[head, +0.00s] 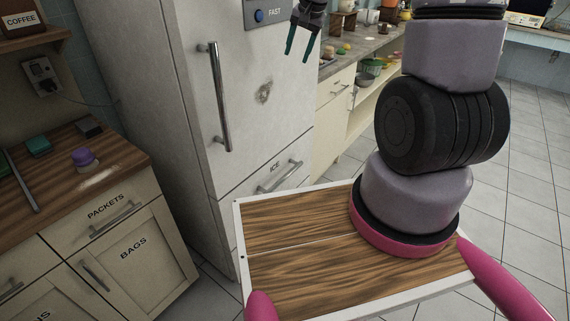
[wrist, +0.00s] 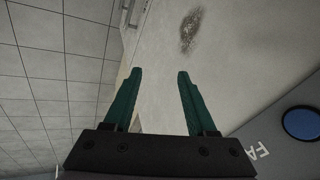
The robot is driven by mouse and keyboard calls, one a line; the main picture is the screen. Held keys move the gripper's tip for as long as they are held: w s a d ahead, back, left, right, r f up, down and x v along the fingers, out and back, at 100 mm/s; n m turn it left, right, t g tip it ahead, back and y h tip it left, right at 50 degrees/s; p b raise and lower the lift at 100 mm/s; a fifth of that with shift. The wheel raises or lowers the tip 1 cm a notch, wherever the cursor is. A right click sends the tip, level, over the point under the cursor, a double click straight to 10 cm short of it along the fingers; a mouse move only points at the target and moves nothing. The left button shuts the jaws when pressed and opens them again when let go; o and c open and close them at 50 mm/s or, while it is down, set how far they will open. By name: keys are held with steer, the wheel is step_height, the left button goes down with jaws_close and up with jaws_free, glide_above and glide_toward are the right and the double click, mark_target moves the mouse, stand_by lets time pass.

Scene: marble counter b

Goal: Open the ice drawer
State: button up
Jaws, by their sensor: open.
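The ice drawer (head: 262,182) is the cream panel low on the fridge front, lettered ICE, with a slanting metal bar handle (head: 280,176). It looks shut. Its lower part is hidden behind my wooden tray. My gripper (head: 296,57) is high in the head view, in front of the upper fridge door and well above the ice drawer. Its two green fingers are apart with nothing between them. In the wrist view the open fingers (wrist: 158,75) point along the fridge front, and the drawer's handle cannot be made out there.
The upper fridge door (head: 190,110) has a long vertical handle (head: 219,95) and a dark smudge (head: 264,92). A blue button (head: 259,16) sits above. A wooden-topped cabinet (head: 110,215) stands at left, a counter with shelves (head: 362,55) behind. Tiled floor (head: 530,140) is clear at right.

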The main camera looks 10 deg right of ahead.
steer(key=w+f+m+g, duration=0.1)
steer(key=w+f, duration=0.2)
steer(key=f, duration=0.6)
steer(key=w+f, duration=0.2)
steer(key=f, duration=0.8)
steer(key=m+g, duration=0.2)
glide_toward(285, 176)
steer(key=f, duration=0.2)
steer(key=a+f, duration=0.1)
steer(key=f, duration=0.2)
steer(key=w+f, duration=0.1)
steer(key=f, duration=0.2)
steer(key=shift+a+f, duration=0.25)
jaws_close()
